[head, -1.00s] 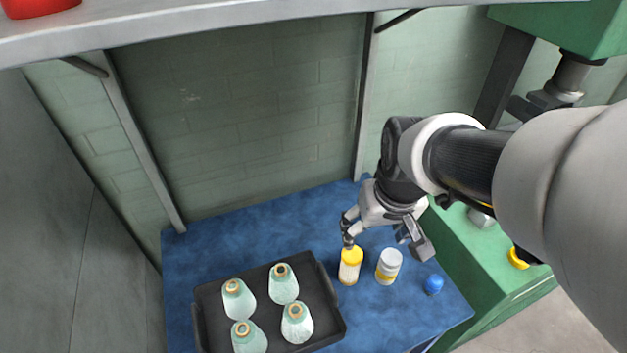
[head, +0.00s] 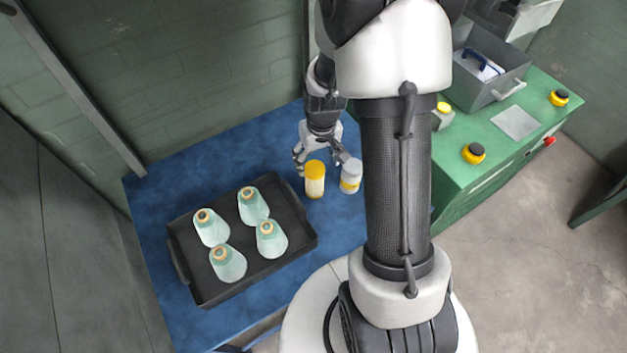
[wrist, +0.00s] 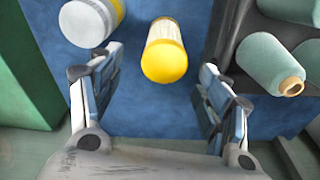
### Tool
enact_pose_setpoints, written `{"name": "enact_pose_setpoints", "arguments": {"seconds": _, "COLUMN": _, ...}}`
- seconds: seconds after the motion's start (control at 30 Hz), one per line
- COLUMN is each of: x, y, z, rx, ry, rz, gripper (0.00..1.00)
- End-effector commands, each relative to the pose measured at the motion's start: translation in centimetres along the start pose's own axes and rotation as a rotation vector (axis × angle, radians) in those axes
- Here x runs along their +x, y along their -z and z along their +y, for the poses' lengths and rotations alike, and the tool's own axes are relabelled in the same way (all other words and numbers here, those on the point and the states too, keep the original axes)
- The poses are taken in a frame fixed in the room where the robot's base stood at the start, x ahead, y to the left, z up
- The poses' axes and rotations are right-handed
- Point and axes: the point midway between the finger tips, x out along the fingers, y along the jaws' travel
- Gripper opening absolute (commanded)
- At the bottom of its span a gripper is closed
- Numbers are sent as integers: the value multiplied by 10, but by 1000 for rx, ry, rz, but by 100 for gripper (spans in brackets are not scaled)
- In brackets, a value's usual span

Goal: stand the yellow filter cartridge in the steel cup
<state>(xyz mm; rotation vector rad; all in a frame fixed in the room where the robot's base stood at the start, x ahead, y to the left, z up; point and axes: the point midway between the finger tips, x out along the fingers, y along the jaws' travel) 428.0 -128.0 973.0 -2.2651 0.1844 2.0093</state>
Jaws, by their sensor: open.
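The yellow filter cartridge (head: 315,182) stands upright on the blue table, with a yellow top and a pale body. It also shows in the wrist view (wrist: 165,52), between and beyond the spread fingertips. My gripper (head: 322,161) is open and empty, just behind the cartridge. In the wrist view my gripper (wrist: 158,64) has clear gaps on both sides of the cartridge. I cannot make out a steel cup in the current frames; my arm hides part of the table's right side.
A white-grey container with a yellow band (head: 350,178) stands close to the cartridge's right. A black tray (head: 186,270) with several pale green cones (head: 228,262) is at the left. A green bench (head: 455,200) is at the right. The blue table (head: 150,215) is clear behind the tray.

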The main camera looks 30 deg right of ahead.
Motion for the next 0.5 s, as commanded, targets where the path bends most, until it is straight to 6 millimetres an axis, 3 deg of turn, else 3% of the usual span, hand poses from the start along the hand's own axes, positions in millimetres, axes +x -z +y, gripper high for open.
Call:
{"name": "enact_pose_setpoints", "arguments": {"seconds": 0.03, "x": 14, "y": -1, "z": 0, "rx": 0, "ry": 0, "rz": -2, "gripper": 70}}
{"name": "enact_pose_setpoints", "arguments": {"seconds": 0.13, "x": 28, "y": 0, "z": 0, "rx": -1, "ry": 0, "rz": -1, "gripper": 70}}
{"name": "enact_pose_setpoints", "arguments": {"seconds": 0.5, "x": 54, "y": 0, "z": -3, "rx": -1, "ry": 0, "rz": 0, "gripper": 70}}
